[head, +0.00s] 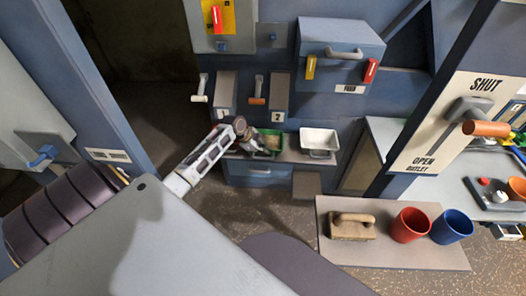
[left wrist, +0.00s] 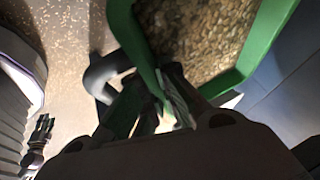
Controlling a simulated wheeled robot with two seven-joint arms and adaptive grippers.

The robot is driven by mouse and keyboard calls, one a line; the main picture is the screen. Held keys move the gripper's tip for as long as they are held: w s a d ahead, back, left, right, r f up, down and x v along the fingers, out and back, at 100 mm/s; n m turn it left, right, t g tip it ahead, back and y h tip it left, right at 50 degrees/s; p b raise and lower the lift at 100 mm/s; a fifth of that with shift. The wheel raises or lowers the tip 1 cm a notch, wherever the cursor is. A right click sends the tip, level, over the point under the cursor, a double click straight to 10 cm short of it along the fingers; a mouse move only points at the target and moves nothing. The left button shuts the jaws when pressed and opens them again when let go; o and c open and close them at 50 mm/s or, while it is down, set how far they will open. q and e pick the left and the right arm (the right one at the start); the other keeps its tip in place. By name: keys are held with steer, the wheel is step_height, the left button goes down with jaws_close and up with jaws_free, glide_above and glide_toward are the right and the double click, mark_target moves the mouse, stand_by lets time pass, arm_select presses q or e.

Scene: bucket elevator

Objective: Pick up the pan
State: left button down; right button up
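A green pan (head: 270,141) with grain in it is at the left end of the grey ledge in the head view, partly hidden by my left gripper (head: 243,132). In the left wrist view the green pan (left wrist: 137,35) is close up, full of brown grain, with a grey loop handle (left wrist: 100,75) beside its wall. My left gripper (left wrist: 155,90) is at this wall, its fingertips on either side of the green edge. I cannot tell whether they press on it. A white pan (head: 320,140) stands to the right on the ledge. My right gripper is not in view.
A lower shelf (head: 390,258) at the right holds a wooden block with a handle (head: 352,226), a red cup (head: 410,225) and a blue cup (head: 451,226). A panel with an orange-handled lever (head: 485,128) rises at the right. Small levers (head: 257,90) stand above the ledge.

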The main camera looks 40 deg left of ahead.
arm_select(q)
steer(key=shift+r, duration=0.15)
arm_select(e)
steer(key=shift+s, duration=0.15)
arm_select(q)
steer(key=c, duration=2.2)
jaws_free()
steer(key=shift+f, duration=0.2)
steer(key=o, duration=0.6)
steer(key=shift+c, duration=0.2)
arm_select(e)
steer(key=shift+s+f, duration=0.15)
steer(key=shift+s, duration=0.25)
arm_select(q)
steer(key=shift+r, duration=0.15)
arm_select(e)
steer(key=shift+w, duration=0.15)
